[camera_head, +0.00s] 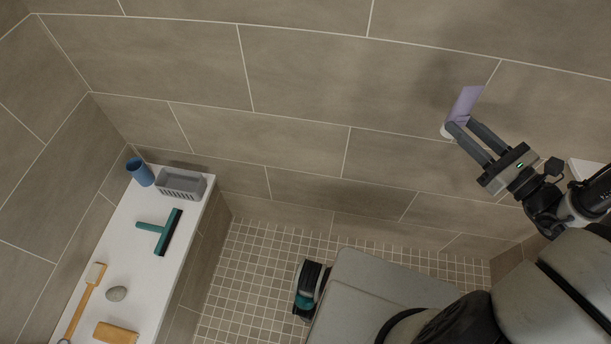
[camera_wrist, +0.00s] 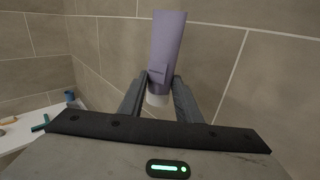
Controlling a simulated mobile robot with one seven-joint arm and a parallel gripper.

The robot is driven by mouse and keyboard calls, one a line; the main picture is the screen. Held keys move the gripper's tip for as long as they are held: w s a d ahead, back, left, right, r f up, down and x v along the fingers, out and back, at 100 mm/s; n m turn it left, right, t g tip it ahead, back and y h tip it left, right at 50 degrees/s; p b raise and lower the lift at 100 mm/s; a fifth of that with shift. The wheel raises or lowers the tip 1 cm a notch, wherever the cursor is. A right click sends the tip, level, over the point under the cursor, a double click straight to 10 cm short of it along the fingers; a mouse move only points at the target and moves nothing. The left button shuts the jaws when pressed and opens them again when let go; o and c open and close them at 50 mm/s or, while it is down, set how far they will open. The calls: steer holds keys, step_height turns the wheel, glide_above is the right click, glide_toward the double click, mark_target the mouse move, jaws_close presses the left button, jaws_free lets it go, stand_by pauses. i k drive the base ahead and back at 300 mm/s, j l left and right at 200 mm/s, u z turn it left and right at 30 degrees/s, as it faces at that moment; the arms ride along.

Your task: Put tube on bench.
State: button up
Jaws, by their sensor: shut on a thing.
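The tube (camera_head: 466,102) is pale purple with a white cap, and my gripper (camera_head: 457,124) is shut on it near the cap end. In the wrist view the tube (camera_wrist: 167,45) stands up between the two fingers (camera_wrist: 158,88), its white cap downward. It is held in the air in front of the tiled wall, at the right of the head view. The bench (camera_head: 144,262) is a long white ledge at the lower left of the head view, well apart from my gripper. It also shows at the left of the wrist view (camera_wrist: 27,138).
On the bench are a blue cup (camera_head: 140,172), a grey basket (camera_head: 181,183), a teal squeegee (camera_head: 163,232), a wooden-handled brush (camera_head: 85,300), a grey stone (camera_head: 116,294) and a tan block (camera_head: 116,333). Bare bench shows between them. A tiled floor (camera_head: 255,275) lies beside the bench.

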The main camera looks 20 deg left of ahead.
mark_target(144, 284)
steer(key=j+u, duration=0.15)
steer(key=u, duration=0.3)
steer(key=j+u, duration=0.1)
steer(key=u, duration=0.35)
steer(key=i+j+u, duration=0.1)
steer(key=u, duration=0.35)
steer(key=i+j+u, duration=0.1)
steer(key=u, duration=0.3)
steer(key=i+u, duration=0.1)
steer(key=u, duration=0.35)
steer(key=i+j+u, duration=0.1)
steer(key=u, duration=0.35)
